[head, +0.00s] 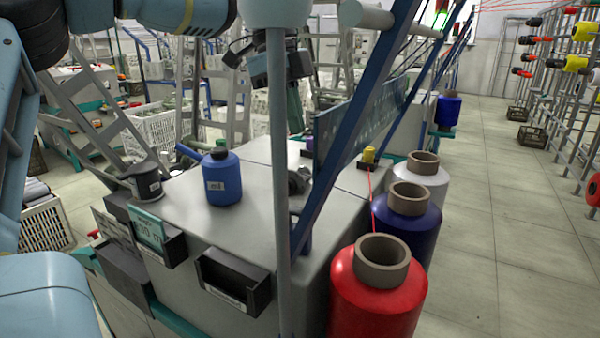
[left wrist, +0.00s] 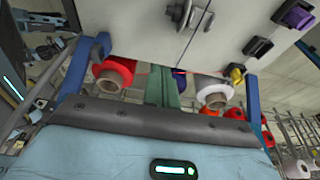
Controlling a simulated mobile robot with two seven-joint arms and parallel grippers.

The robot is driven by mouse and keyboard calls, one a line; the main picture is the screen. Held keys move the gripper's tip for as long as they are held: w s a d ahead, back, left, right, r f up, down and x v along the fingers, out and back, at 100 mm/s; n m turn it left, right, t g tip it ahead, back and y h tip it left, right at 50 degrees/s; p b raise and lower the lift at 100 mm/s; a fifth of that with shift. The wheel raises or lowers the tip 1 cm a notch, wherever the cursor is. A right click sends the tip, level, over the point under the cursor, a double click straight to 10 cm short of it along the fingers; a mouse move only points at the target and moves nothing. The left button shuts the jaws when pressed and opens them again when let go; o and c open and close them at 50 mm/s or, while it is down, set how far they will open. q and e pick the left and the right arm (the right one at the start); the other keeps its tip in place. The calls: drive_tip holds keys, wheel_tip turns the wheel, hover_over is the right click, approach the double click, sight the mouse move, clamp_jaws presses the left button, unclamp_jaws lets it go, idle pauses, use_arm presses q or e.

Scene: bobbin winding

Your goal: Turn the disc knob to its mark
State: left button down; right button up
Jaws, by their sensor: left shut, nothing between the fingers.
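A grey metal disc-shaped part (head: 300,180), which looks like the disc knob, sits on the grey machine top, partly hidden by a pale upright bar and a slanted blue bar. I cannot make out its mark. In the left wrist view a small silvery part (left wrist: 187,17) at the top edge may be the same knob. My left gripper (head: 296,130) hangs above the machine behind the knob, with its greenish fingers pointing down, shut and empty. It is apart from the knob. The shut fingers also show in the left wrist view (left wrist: 165,72). My right gripper is in neither view.
A blue bottle (head: 223,178) and a dark cup (head: 144,180) stand on the machine top. Large red (head: 378,300), dark blue (head: 407,222) and white (head: 424,175) spools line its right side. The slanted blue bar (head: 355,130) crosses near the knob.

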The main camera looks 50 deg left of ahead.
use_arm(q)
drive_tip(key=x, duration=0.5)
drive_tip(key=b+x, duration=0.1)
drive_tip(key=x, duration=0.4)
drive_tip(key=shift+s+d, duration=0.1)
drive_tip(key=shift+s, duration=0.15)
drive_tip(key=a, duration=0.1)
drive_tip(key=a+f, duration=0.1)
drive_tip(key=shift+s+a+f, duration=0.25)
drive_tip(key=shift+s+a, duration=0.15)
drive_tip(key=shift+s+a+f, duration=0.1)
drive_tip(key=shift+a+f, duration=0.1)
drive_tip(key=shift+a, duration=0.1)
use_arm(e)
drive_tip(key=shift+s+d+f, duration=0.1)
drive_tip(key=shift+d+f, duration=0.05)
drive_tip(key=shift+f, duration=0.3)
use_arm(q)
drive_tip(key=shift+a, duration=0.15)
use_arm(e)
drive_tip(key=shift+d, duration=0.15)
